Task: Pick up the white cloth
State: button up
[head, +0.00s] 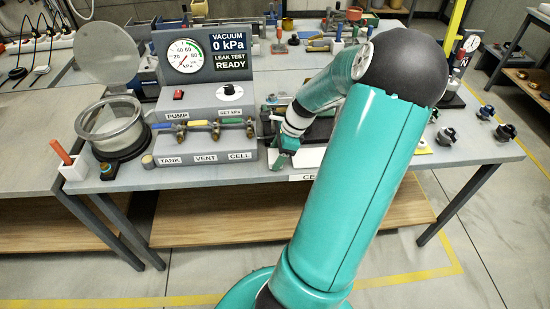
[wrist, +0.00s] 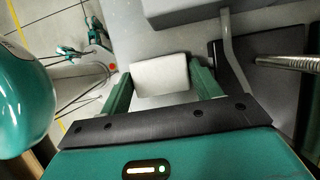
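The white cloth (wrist: 160,76) shows in the wrist view as a small, pale, folded pad lying on the grey bench. My gripper (wrist: 160,82) has its two green fingers spread wide, one toward each side of the cloth. The cloth lies between and just past the fingertips, and I cannot tell whether they touch it. In the head view my gripper (head: 283,158) is low over the bench front, right of the test console. A white patch shows beside it there, but I cannot tell whether it is the cloth.
The console (head: 205,100) with gauge and coloured valve handles stands left of my gripper. A glass chamber (head: 112,125) and a red-handled tool in a white holder (head: 68,160) are farther left. Several dark knobs (head: 446,136) lie on the right. A metal hose (wrist: 285,62) runs close in the wrist view.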

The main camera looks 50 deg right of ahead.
aim_at(271, 156)
jog(key=shift+r, duration=0.1)
jog(key=shift+c, duration=0.3)
jog(key=shift+r, duration=0.5)
notch_tip(271, 156, up, 2)
jog(key=shift+r, duration=0.2)
jog(key=s+a+r, duration=0.9)
jog(key=s, duration=0.1)
jog(key=shift+s+r, duration=0.25)
jog(key=shift+a, duration=0.1)
